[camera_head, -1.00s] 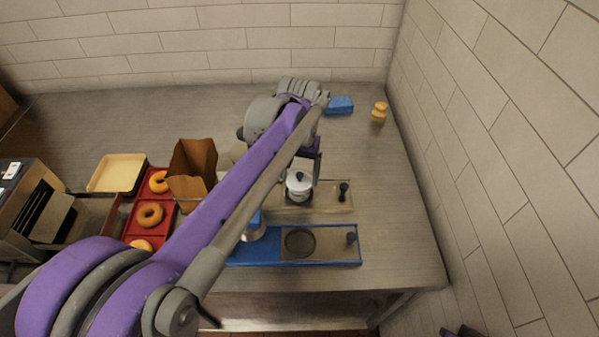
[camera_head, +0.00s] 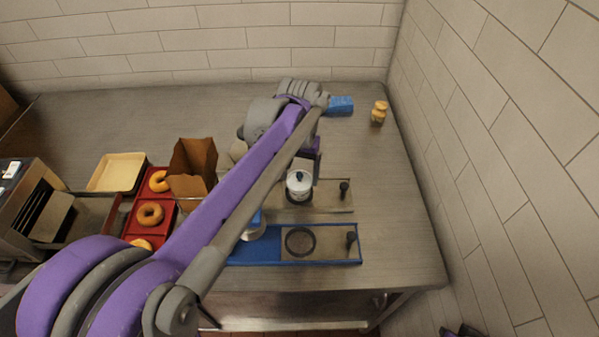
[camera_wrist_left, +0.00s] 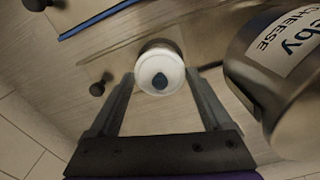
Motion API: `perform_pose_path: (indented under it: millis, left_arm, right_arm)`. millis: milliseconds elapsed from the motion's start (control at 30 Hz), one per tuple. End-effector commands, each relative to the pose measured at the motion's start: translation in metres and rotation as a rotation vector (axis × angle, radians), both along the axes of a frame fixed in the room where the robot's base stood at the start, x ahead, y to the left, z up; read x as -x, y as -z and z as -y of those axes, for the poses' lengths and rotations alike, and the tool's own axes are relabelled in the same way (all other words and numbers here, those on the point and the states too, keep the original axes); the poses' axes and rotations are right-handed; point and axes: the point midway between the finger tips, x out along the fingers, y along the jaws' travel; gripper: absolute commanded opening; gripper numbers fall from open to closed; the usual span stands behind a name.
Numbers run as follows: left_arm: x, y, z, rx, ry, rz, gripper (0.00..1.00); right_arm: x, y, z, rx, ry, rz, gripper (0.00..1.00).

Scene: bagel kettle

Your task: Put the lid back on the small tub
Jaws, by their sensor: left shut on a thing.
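The small tub (camera_head: 299,195) stands on the inner end of the grey plate, beside my left gripper. Its round white lid (camera_wrist_left: 160,72) has a dark blue knob and lies over the tub's mouth; the lid also shows in the head view (camera_head: 299,177). Whether it is fully seated or just above the rim I cannot tell. In the head view, my left arm hides much of this gripper.
A large labelled metal tub (camera_wrist_left: 285,65) stands close beside the left gripper. The grey plate (camera_head: 328,196) and blue tray (camera_head: 330,258) carry black knobs. A paper bag (camera_head: 193,160), red bagel tray (camera_head: 165,210), blue block (camera_head: 340,106) and tan stacked object (camera_head: 379,112) stand apart.

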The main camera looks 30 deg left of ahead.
Motion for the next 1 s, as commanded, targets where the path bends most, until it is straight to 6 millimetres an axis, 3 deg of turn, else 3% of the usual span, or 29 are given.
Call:
perform_pose_path:
  millis: [267,300,367,767,1000]
  left_arm:
    - [0.0,0.0,0.0,0.0,0.0,0.0,0.32]
    - [0.0,0.0,0.0,0.0,0.0,0.0,0.9]
    - [0.0,0.0,0.0,0.0,0.0,0.0,1.0]
    - [0.0,-0.001,0.0,0.0,0.0,0.0,1.0]
    - [0.0,-0.013,0.0,0.0,0.0,0.0,1.0]
  right_arm:
    - [0.0,0.0,0.0,0.0,0.0,0.0,0.0]
    - [0.0,0.0,0.0,0.0,0.0,0.0,0.0]
    - [0.0,0.0,0.0,0.0,0.0,0.0,0.0]
    - [0.0,-0.001,0.0,0.0,0.0,0.0,0.0]
    - [-0.003,-0.01,0.0,0.0,0.0,0.006,0.0]
